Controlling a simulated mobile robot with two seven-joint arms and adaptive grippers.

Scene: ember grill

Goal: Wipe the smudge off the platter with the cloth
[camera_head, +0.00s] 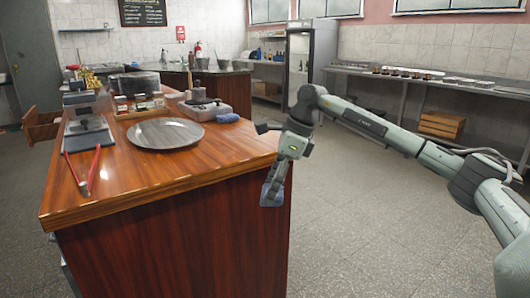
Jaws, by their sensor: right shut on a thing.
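The platter (165,133) is a round silver plate lying flat on the wooden counter. Its surface has grey shading, and I cannot make out a distinct smudge at this size. My right gripper (275,183) points down just off the counter's right edge, to the right of the platter and apart from it. It is shut on a blue-grey thing that looks like the cloth (271,195), hanging beside the counter's front corner below the top. A small blue bundle (228,118) lies on the counter behind the platter's right side. My left gripper is not in view.
Red tongs (94,168) lie left of the platter on the wooden counter (190,172). A grey appliance (205,109) and small containers (140,105) stand behind the platter. The counter front is clear. Open floor (360,220) lies to the right.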

